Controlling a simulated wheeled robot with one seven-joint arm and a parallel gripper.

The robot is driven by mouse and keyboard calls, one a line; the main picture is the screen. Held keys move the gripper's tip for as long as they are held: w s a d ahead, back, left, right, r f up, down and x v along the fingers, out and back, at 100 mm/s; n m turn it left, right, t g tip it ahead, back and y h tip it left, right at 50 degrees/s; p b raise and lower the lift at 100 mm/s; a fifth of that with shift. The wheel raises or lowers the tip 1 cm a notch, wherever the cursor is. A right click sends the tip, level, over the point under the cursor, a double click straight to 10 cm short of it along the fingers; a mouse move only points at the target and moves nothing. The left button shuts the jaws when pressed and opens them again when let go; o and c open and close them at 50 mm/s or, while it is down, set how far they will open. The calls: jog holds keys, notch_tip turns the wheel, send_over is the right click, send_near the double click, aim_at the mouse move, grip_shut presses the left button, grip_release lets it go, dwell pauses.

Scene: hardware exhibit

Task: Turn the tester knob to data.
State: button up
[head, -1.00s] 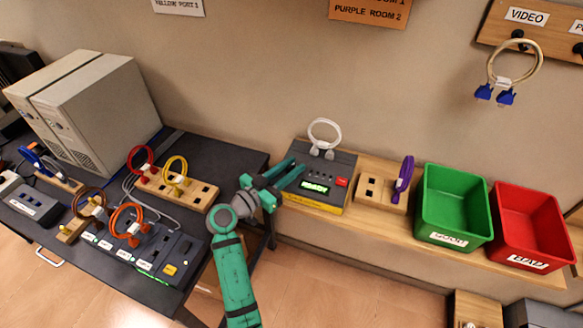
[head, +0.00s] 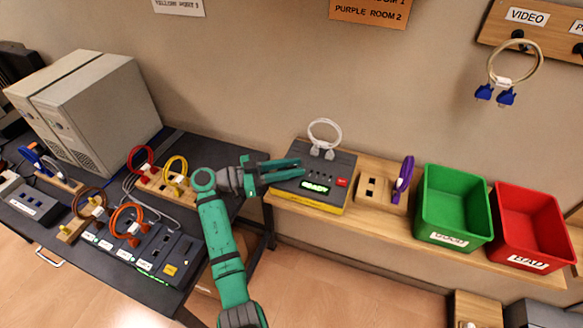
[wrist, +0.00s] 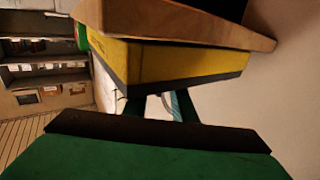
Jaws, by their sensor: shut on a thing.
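The tester (head: 345,165) is a dark box with a yellow lower body, a lit green display (head: 315,188) and a red button (head: 341,182), on the wooden shelf. Its yellow side (wrist: 165,65) fills the upper middle of the wrist view. My gripper (head: 301,168) reaches in from the left over the tester's left part, its teal fingers closed on the knob. The knob itself is hidden by the fingers, so its pointing direction cannot be seen. In the wrist view my fingers (wrist: 180,107) show only partly, past the tester's edge.
A white cable loop (head: 325,133) stands at the tester's back. A wooden block with a purple cable (head: 404,175), a green bin (head: 452,205) and a red bin (head: 532,226) stand to the right. The dark table (head: 215,165) at left holds computers and cable blocks.

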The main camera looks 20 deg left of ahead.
jog(key=shift+d+f, duration=0.1)
jog(key=shift+d, duration=0.05)
jog(key=o, duration=1)
jog(key=shift+o, duration=0.2)
jog(key=v, duration=1.1)
jog(key=shift+d, duration=0.1)
